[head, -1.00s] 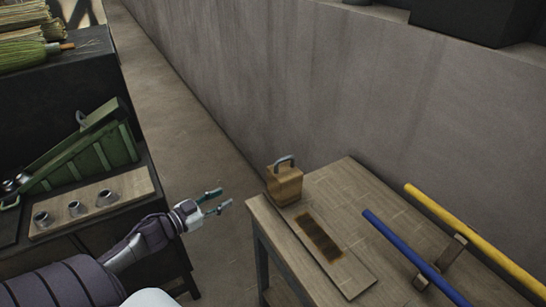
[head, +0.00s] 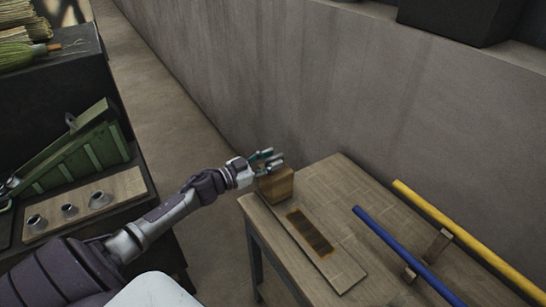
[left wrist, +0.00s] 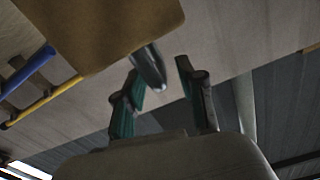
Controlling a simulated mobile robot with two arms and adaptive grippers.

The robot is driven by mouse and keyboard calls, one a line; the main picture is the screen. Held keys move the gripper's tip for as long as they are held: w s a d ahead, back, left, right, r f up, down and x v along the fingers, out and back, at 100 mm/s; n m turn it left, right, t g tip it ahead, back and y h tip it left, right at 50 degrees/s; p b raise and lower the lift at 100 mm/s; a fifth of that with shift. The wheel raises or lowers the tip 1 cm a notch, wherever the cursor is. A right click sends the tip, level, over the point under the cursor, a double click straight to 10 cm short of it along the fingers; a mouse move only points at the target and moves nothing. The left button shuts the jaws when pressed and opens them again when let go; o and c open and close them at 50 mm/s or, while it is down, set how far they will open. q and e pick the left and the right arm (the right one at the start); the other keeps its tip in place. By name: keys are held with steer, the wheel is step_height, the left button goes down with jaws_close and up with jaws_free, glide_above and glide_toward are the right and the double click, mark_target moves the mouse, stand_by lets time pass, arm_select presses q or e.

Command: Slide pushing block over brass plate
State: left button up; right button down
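The pushing block (head: 276,187) is a wooden block standing at the left end of a flat board on the table; in the left wrist view its brown side (left wrist: 100,30) fills the top. Its metal handle (left wrist: 148,68) is mostly hidden behind my gripper in the head view. The brass plate (head: 310,232) looks like a dark amber rectangle set in the board, nearer than the block and apart from it. My left gripper (head: 268,158) is at the block's top, fingers apart, with the handle between or just beside them; contact is unclear. My right gripper is not in view.
A blue rod (head: 395,246) and a yellow rod (head: 465,241) lie across wooden supports to the right. A wall (head: 300,80) runs behind the table. A green box-like fixture (head: 75,155) and a board with metal cups (head: 69,210) stand at left.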

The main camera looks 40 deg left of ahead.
arm_select(q)
steer(key=shift+w+d, duration=0.25)
steer(key=shift+w, duration=0.3)
jaws_close()
